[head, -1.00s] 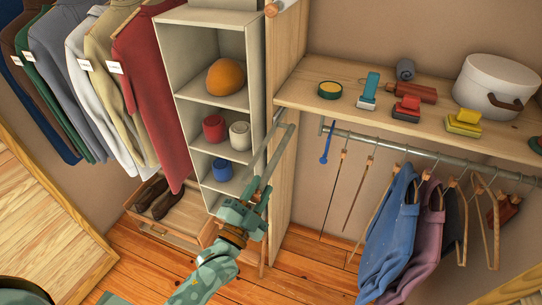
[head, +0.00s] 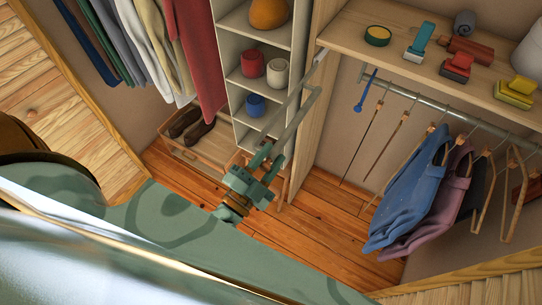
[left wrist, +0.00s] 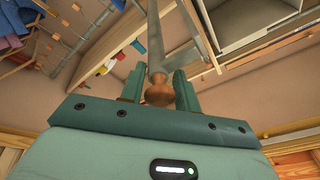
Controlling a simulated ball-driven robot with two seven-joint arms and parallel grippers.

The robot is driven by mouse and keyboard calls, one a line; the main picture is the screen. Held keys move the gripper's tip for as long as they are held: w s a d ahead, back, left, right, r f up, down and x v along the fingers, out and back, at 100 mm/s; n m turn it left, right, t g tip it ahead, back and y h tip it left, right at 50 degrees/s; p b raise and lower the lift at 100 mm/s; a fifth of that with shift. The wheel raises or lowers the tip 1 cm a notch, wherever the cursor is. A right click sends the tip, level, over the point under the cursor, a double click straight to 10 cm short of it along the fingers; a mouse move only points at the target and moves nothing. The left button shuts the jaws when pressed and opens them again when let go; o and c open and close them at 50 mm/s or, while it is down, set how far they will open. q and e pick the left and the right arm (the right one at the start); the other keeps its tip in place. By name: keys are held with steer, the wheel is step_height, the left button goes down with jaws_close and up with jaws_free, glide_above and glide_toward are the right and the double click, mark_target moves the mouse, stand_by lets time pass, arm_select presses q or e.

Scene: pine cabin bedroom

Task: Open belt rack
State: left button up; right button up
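The belt rack (head: 300,112) is a grey metal rail unit on the side of the wooden divider panel, sticking out from it toward me. In the left wrist view its grey bar (left wrist: 156,45) ends in a round wooden knob (left wrist: 158,92). My left gripper (head: 264,167) is at the rack's near end. In the head view the knob is hidden by the gripper. My right gripper is not in view.
A shelf tower (head: 240,75) with cups and an orange object stands left of the divider. Blue trousers (head: 405,195) and hangers hang from a rail (head: 440,105) at right. A low drawer with dark shoes (head: 190,125) is beneath the shirts. The wooden floor (head: 320,215) is open.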

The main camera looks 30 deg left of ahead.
arm_select(q)
steer(key=shift+o, duration=1.1)
steer(key=shift+a+r, duration=0.1)
steer(key=shift+s+f, duration=0.2)
steer(key=shift+f, duration=0.05)
steer(key=b+v, duration=0.4)
steer(key=v, duration=1.2)
steer(key=shift+r, duration=0.15)
